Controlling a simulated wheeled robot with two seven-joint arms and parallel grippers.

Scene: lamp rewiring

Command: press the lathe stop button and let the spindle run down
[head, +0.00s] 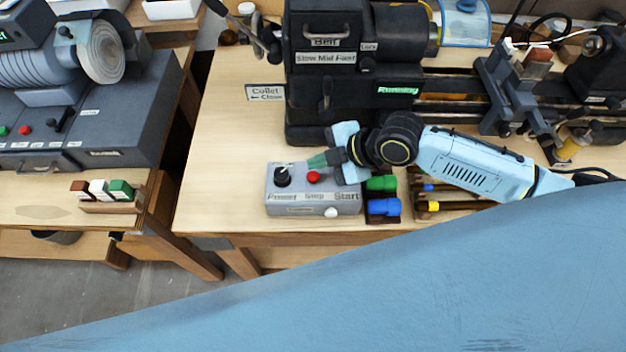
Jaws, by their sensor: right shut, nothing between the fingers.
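The lathe (330,70) stands at the back of the wooden bench, and its green "Running" sign (398,90) is lit. In front of it sits a grey control box (290,203) with labels along its front, one reading "Start". The red stop button (313,177) is on its top, right of a black knob (282,179). My right gripper (318,161) reaches in from the right, shut and empty. Its fingertips are just behind and above the red button; I cannot tell whether they touch anything. The box top near "Start" is partly hidden by the wrist. My left gripper is out of view.
Green and blue handled items (383,206) stand right of the box. A grey machine with a grinding wheel (101,52) and a small block rack (110,206) are on the left bench. A gap separates the benches. Bare bench (225,150) lies left of the box.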

